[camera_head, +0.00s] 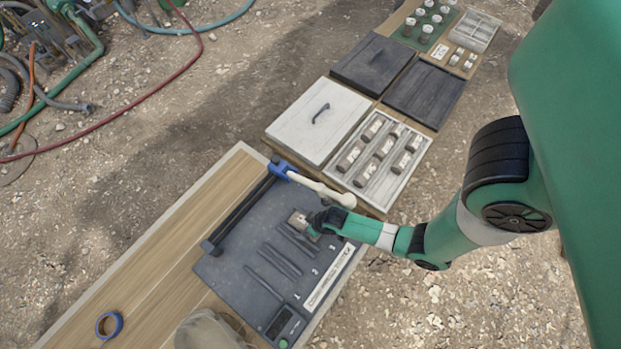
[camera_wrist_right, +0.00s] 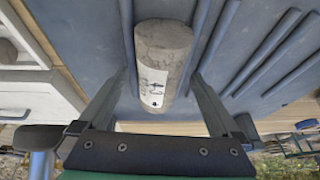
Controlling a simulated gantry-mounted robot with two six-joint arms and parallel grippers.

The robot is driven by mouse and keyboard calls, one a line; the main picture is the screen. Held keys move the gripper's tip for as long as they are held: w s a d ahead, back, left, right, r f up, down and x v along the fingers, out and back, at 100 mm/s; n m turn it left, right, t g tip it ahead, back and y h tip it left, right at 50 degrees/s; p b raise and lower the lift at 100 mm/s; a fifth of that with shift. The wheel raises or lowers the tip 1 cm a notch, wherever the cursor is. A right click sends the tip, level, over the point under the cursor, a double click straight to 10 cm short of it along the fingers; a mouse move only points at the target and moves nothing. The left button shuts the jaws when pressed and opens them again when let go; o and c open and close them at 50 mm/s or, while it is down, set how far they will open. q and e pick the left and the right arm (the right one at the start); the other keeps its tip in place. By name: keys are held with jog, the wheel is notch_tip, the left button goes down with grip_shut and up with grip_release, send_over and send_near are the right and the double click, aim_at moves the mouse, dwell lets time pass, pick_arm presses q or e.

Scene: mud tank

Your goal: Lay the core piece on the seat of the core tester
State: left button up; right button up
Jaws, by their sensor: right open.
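The core tester (camera_head: 235,262) is a dark blue-grey plate with paired ribs numbered 1 to 3, on the wooden table. The core piece (camera_wrist_right: 163,60), a grey-brown cylinder with a white printed label, lies on the plate between two raised ribs in the right wrist view. It also shows at the gripper's tip in the head view (camera_head: 298,220), by the farthest ribs. My right gripper (camera_wrist_right: 162,82) is open, with one finger on each side of the core piece and gaps visible beside it. In the head view my right gripper (camera_head: 312,227) partly hides that seat. My left gripper is out of view.
A blue-and-white lever (camera_head: 310,184) stands at the tester's far end, close to my right wrist. Beyond is a white tray (camera_head: 372,205) of several labelled cores beside a white lid (camera_head: 318,120). Blue tape (camera_head: 110,325) lies on the near table, whose left part is mostly clear.

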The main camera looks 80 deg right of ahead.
jog(key=p+v, duration=0.5)
jog(key=v, duration=0.5)
jog(key=shift+s+r, duration=0.15)
jog(key=shift+r, duration=0.25)
